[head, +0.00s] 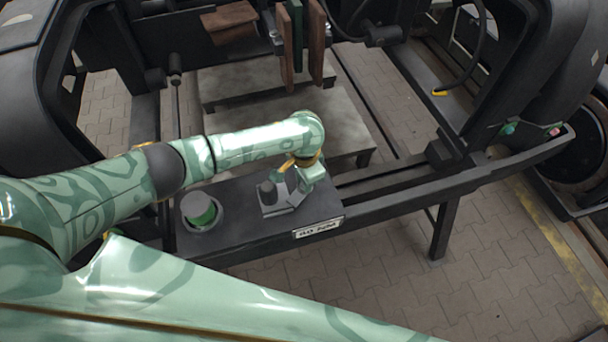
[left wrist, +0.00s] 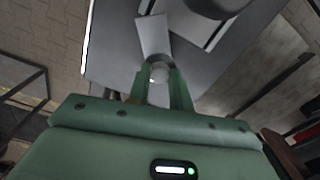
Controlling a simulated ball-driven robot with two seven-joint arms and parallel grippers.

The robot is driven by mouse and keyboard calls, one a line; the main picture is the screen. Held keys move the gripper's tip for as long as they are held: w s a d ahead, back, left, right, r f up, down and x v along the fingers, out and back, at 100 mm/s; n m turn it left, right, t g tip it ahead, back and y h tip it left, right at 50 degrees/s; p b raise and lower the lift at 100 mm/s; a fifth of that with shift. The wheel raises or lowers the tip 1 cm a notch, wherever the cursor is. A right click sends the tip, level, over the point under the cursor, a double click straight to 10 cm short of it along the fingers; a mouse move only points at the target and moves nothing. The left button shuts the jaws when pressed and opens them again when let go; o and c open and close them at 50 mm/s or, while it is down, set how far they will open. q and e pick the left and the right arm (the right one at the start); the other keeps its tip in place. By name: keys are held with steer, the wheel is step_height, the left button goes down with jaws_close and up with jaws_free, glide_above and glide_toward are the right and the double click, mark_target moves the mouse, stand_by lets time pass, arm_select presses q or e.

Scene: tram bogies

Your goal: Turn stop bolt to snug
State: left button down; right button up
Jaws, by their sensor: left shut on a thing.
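My left gripper (head: 297,183) reaches down to a small grey metal bracket (head: 278,209) on the dark bench plate. In the left wrist view my left gripper (left wrist: 161,84) has its two green fingers shut on a small round silvery head, which looks like the stop bolt (left wrist: 160,73). The bolt sits by the bracket's pale upright piece (left wrist: 153,36). In the head view the fingers hide the bolt, so I cannot tell how far it is turned in. A dark round post (head: 267,191) stands on the bracket beside the gripper. My right gripper is not in view.
A label (head: 318,228) is on the plate's front edge. Dark bogie frame beams (head: 420,188) run to the right. Brown and green slabs (head: 297,40) hang behind. Paved floor lies in front.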

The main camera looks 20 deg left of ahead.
arm_select(q)
steer(key=shift+r+m+p, duration=0.2)
steer(key=shift+m+p, duration=0.45)
steer(key=shift+m, duration=0.45)
steer(key=shift+f+m, duration=0.2)
steer(key=shift+m, duration=0.3)
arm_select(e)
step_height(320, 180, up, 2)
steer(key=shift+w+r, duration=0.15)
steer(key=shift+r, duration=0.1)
arm_select(q)
steer(key=c, duration=1.3)
jaws_free()
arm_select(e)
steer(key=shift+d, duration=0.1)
arm_select(q)
steer(key=shift+o, duration=0.2)
step_height(320, 180, up, 16)
steer(key=p, duration=0.6)
steer(key=shift+r+p, duration=0.15)
steer(key=shift+p, duration=0.25)
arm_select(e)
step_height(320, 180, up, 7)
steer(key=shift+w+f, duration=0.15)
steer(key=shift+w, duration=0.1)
